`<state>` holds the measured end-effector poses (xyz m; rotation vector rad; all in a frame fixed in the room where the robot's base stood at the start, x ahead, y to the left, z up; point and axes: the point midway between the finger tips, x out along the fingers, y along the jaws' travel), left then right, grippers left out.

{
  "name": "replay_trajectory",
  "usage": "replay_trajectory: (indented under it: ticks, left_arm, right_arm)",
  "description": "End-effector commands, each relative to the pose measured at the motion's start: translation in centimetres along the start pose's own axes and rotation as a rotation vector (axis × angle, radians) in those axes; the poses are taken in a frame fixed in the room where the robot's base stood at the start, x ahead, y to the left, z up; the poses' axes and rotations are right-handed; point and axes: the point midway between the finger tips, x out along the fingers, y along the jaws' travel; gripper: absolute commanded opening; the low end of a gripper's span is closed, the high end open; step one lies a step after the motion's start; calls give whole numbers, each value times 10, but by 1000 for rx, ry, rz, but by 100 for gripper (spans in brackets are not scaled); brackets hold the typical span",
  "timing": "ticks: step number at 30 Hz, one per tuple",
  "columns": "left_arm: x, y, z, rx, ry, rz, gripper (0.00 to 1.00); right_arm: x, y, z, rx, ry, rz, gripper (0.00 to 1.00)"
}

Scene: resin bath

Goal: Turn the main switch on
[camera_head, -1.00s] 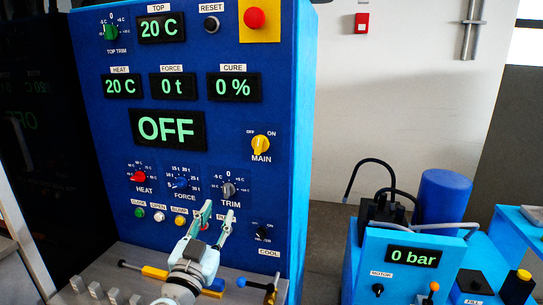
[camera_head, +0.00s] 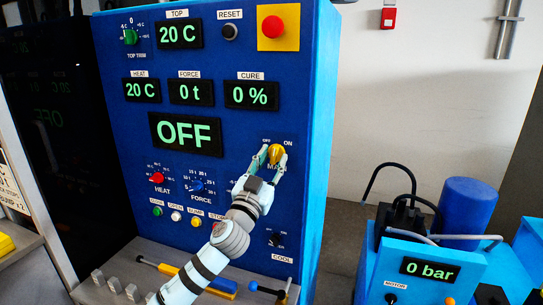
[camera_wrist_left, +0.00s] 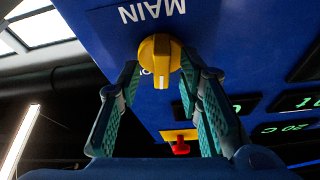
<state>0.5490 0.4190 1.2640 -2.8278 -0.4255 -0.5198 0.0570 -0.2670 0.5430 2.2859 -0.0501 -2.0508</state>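The yellow main switch knob (camera_head: 276,153) is on the blue control panel (camera_head: 318,90), under OFF and ON labels. The panel's big display (camera_head: 185,132) reads OFF. My left gripper (camera_head: 270,162) is at the knob, its fingers open. In the left wrist view, the knob (camera_wrist_left: 160,54) sits between the tips of my left gripper (camera_wrist_left: 160,72), with a visible gap on each side. The MAIN label (camera_wrist_left: 152,11) shows upside down there. The fingers hide part of the label in the head view. My right gripper is not in view.
A red stop button (camera_head: 272,27) on a yellow plate sits above the main switch. The heat knob (camera_head: 157,178), force knob (camera_head: 196,186) and several small buttons lie below left. A blue pump unit (camera_head: 430,268) reading 0 bar stands at the right.

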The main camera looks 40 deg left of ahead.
Motion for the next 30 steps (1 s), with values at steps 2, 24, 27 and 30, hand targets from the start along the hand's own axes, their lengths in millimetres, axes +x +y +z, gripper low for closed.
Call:
replay_trajectory:
  ticks: [2,24,27,30]
  left_arm:
    - [0,0,1,0,-1,0,32]
    - [0,-1,2,30,-3,11,0]
    - [0,-1,2,66,-3,25,0]
    - [0,-2,1,117,-3,47,0]
  right_arm:
    - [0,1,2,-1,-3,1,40]
    - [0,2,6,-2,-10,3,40]
    - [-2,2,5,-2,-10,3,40]
    - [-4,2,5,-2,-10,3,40]
